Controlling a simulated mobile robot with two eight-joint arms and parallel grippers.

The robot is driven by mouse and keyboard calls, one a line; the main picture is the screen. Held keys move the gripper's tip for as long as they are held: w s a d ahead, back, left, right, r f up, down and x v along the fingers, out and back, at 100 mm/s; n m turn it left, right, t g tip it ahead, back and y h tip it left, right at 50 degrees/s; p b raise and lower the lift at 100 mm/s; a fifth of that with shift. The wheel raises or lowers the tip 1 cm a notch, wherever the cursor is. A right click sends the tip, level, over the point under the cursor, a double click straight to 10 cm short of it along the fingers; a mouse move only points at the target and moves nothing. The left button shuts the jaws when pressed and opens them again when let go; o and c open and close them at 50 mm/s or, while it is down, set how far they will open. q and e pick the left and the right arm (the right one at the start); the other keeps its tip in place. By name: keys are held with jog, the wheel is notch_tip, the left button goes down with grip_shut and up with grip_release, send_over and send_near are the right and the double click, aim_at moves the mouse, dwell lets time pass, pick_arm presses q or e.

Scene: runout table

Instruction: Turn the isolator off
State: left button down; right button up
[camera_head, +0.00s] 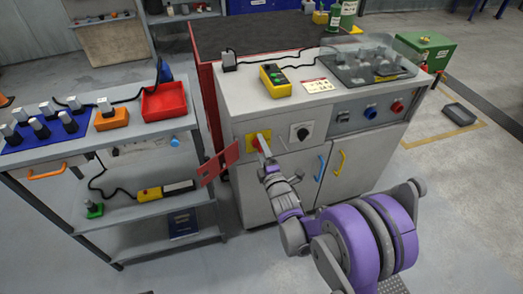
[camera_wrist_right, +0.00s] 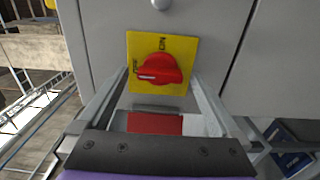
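The isolator is a red rotary knob (camera_wrist_right: 160,70) on a square yellow plate (camera_wrist_right: 180,45), set in the grey cabinet's front. Its white mark lies at the left end of the knob, toward lettering on the plate's left side; more lettering is at the top. In the head view the yellow plate (camera_head: 250,147) is partly hidden by my right gripper (camera_head: 262,143). In the right wrist view the gripper (camera_wrist_right: 160,80) is open, with one finger on each side of the knob and gaps between. Contact cannot be told. My left gripper is not in view.
A black rotary switch (camera_head: 302,132) is right of the isolator on the cabinet (camera_head: 230,100). A red flat piece (camera_head: 212,166) sticks out at its left. A yellow pendant (camera_head: 275,82) lies on top. A trolley with a red bin (camera_head: 164,101) stands left.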

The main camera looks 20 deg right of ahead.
jog(key=s, duration=1)
jog(key=shift+s+d, duration=0.15)
jog(key=shift+s, duration=0.25)
